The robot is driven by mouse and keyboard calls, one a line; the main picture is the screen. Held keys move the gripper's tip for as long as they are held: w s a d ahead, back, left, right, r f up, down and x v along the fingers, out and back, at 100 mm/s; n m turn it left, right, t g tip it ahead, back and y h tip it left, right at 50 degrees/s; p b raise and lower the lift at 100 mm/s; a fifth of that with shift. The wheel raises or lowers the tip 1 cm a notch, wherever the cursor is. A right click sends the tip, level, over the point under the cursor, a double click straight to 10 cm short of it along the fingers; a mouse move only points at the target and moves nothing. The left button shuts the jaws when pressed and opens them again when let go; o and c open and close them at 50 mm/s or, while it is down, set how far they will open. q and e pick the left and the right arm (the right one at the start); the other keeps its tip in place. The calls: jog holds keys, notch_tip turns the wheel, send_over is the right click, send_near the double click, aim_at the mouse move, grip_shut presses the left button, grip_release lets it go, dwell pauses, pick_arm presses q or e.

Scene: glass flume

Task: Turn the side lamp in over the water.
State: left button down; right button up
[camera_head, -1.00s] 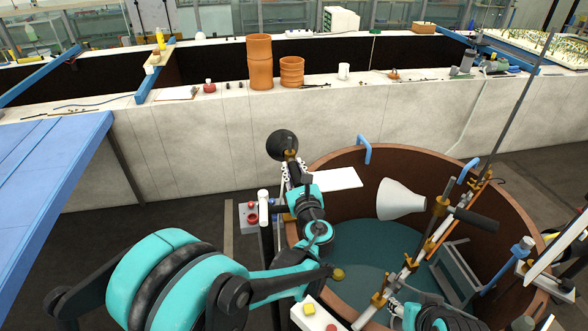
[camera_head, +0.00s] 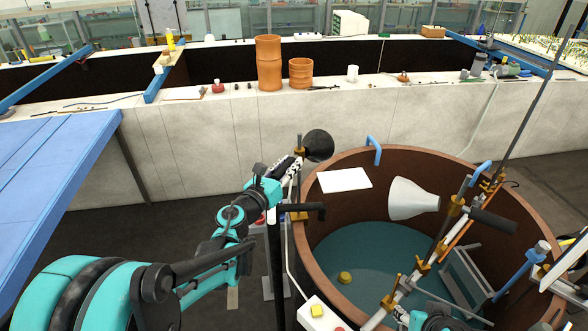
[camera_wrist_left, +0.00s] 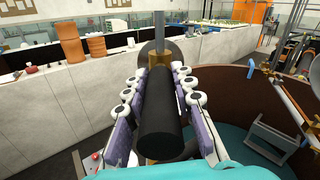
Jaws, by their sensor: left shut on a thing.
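The side lamp has a round black shade (camera_head: 319,145), which shows at the tub's back left edge in the head view. In the left wrist view the shade is mostly hidden behind a brass clamp and grey post. My left gripper (camera_head: 287,170) is shut on the lamp's black handle (camera_wrist_left: 160,115), with padded fingers along both sides.
A white lamp (camera_head: 408,198) on a clamped pole hangs over the tub. A white card (camera_head: 344,180) is at the tub's back left. A dark bar (camera_head: 302,208) sticks out near the rim below my left gripper. A blue table (camera_head: 60,180) stands at left.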

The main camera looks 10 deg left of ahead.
pick_arm(q)
jog(key=shift+w+a+m+g+h+b, duration=0.15)
jog(key=shift+a+m+g+h+b, duration=0.15)
jog(key=shift+m+g+h, duration=0.45)
jog(key=shift+w+a+m+g+h+b, duration=0.2)
jog(key=shift+a+m+h, duration=0.25)
jog(key=shift+h, duration=0.65)
jog(key=shift+w+a+m+g+h+b, duration=0.1)
jog(key=shift+a+m+g+h+b, duration=0.1)
jog(key=shift+m+g+h, duration=0.45)
jog(key=shift+h, duration=0.3)
jog(key=c, duration=1.3)
grip_release()
jog(key=shift+o, duration=0.2)
jog(key=v, duration=1.2)
jog(key=shift+f, duration=0.15)
